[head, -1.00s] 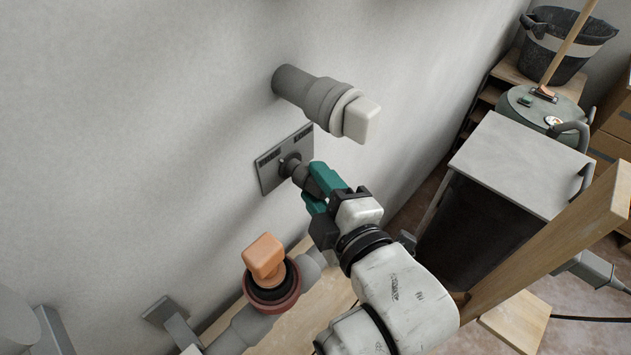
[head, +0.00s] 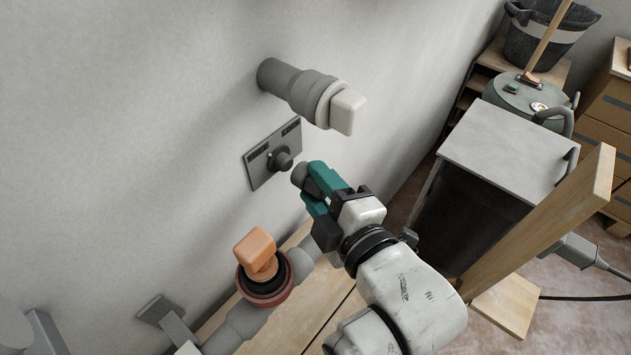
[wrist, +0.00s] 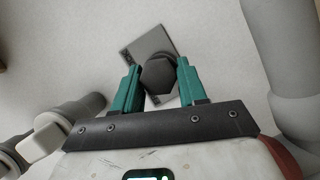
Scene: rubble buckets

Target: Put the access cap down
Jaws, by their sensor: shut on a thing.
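The access cap (head: 300,174) is a dark grey piece held at the tips of my gripper (head: 316,188), which has two teal fingers. In the wrist view the cap (wrist: 160,74) shows as a dark hexagonal face between the fingers. It is off the wall, a short gap in front of a grey wall plate (head: 272,153). The plate carries dark labels and a short round dark stub (head: 281,160). The cap's far side is hidden in the wrist view.
A grey pipe with a white handle (head: 347,112) sticks out of the wall above. An orange-handled valve (head: 256,252) stands at lower left. A wooden surface (head: 320,300) lies below. A grey-topped cabinet (head: 510,150) and a wooden beam (head: 550,220) are to the right.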

